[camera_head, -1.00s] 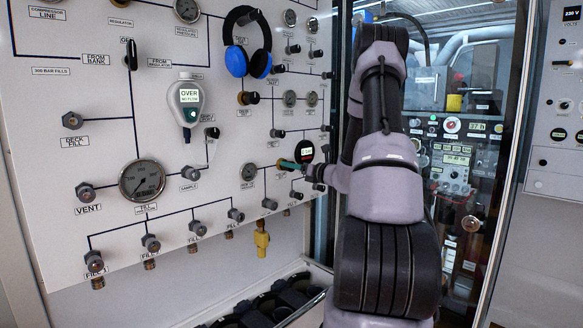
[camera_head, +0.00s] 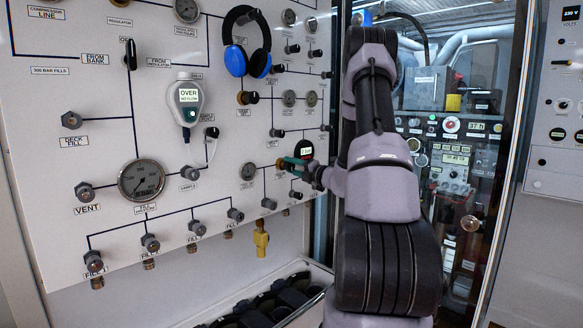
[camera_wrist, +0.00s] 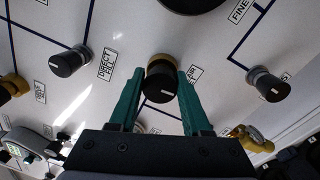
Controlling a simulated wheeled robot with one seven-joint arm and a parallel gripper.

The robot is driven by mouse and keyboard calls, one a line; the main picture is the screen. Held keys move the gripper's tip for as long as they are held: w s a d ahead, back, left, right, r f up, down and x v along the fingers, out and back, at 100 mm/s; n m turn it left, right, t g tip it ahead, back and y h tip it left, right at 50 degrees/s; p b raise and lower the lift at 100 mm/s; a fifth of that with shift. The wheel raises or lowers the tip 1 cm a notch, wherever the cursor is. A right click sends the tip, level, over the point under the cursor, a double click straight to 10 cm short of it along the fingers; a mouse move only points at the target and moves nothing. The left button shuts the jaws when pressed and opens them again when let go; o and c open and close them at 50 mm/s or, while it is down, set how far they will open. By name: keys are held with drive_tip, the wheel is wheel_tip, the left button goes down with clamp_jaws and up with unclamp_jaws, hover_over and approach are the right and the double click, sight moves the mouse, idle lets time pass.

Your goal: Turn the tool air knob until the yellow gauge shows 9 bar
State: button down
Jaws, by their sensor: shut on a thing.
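The knob (camera_wrist: 161,88), black with a brass-coloured collar and a pale mark on its face, sits between my teal fingers in the wrist view. My gripper (camera_wrist: 160,76) is shut on this knob; its fingers lie on either side. In the head view my gripper (camera_head: 293,163) is at the panel's right part, and the knob is mostly hidden by it.
Other black knobs stand on both sides, one at left (camera_wrist: 68,64) and one at right (camera_wrist: 266,87). A yellow fitting (camera_head: 261,240) hangs below. Blue headphones (camera_head: 247,42) hang on the upper panel. A glass cabinet (camera_head: 455,170) stands right of the arm.

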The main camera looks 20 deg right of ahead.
drive_tip(key=shift+d+m, duration=0.1)
drive_tip(key=shift+m, duration=0.8)
drive_tip(key=shift+c, duration=1.8)
unclamp_jaws()
drive_tip(key=shift+s, duration=0.1)
drive_tip(key=v, duration=1)
drive_tip(key=shift+s, duration=0.3)
drive_tip(key=shift+d, duration=0.1)
